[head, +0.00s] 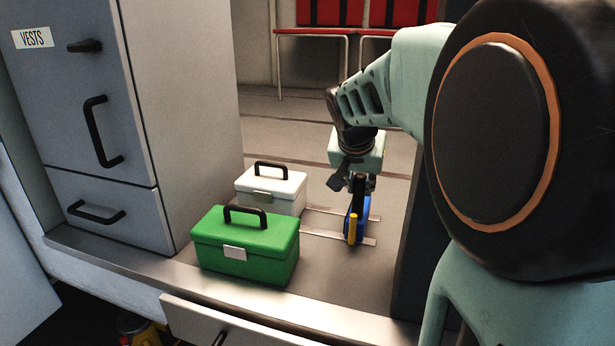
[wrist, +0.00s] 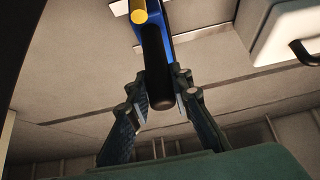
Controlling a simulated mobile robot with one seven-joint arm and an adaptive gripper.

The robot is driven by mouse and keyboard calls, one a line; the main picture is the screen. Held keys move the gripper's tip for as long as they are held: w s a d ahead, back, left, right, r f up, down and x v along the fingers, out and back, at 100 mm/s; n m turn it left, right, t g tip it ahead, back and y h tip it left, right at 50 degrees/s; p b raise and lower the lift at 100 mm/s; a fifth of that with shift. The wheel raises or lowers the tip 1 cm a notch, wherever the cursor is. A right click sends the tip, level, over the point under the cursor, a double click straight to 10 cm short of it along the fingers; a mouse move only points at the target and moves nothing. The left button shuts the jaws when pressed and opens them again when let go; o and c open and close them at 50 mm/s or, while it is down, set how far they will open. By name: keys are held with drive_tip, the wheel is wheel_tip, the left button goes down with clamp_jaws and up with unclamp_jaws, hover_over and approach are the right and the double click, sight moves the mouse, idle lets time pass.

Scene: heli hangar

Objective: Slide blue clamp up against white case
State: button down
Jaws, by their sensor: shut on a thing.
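The blue clamp (head: 361,211) stands in the head view on the shelf floor, right of the white case, with a yellow part in front and a black handle on top. My gripper (head: 359,183) comes down from above and is shut on the clamp. In the wrist view my gripper (wrist: 163,95) has its fingers on either side of the black handle, with the blue body (wrist: 158,48) beyond. The white case (head: 287,191) with its black handle sits left of the clamp, with a gap between them. It also shows in the wrist view (wrist: 283,35) at upper right.
A green case (head: 245,247) stands in front of the white case. Two light metal strips (head: 345,237) lie on the floor by the clamp. A grey drawer cabinet labelled VESTS (head: 90,120) bounds the left, and a dark panel (head: 412,235) the right.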

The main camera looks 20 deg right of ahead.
drive_tip(key=shift+w+a+b, duration=0.2)
drive_tip(key=shift+w+a, duration=0.3)
drive_tip(key=shift+a, duration=0.25)
drive_tip(key=shift+w+a+b, duration=0.2)
drive_tip(key=shift+w+a, duration=0.3)
drive_tip(key=shift+a, duration=0.3)
drive_tip(key=shift+w+a+b, duration=0.2)
drive_tip(key=shift+w+a, duration=0.3)
drive_tip(key=shift+a, duration=0.25)
drive_tip(key=w+a, duration=0.3)
drive_tip(key=a, duration=0.2)
drive_tip(key=shift+w+a+b, duration=0.2)
drive_tip(key=shift+w+b, duration=0.1)
drive_tip(key=shift+w+a+p, duration=0.1)
drive_tip(key=shift+w+a, duration=0.45)
drive_tip(key=shift+a, duration=0.3)
drive_tip(key=shift+w+a+p, duration=0.15)
drive_tip(key=shift+w+a, duration=0.4)
drive_tip(key=shift+a, duration=0.25)
drive_tip(key=shift+w+a+p, duration=0.1)
drive_tip(key=shift+w+a, duration=0.45)
drive_tip(key=shift+a, duration=0.3)
drive_tip(key=c, duration=1.6)
unclamp_jaws()
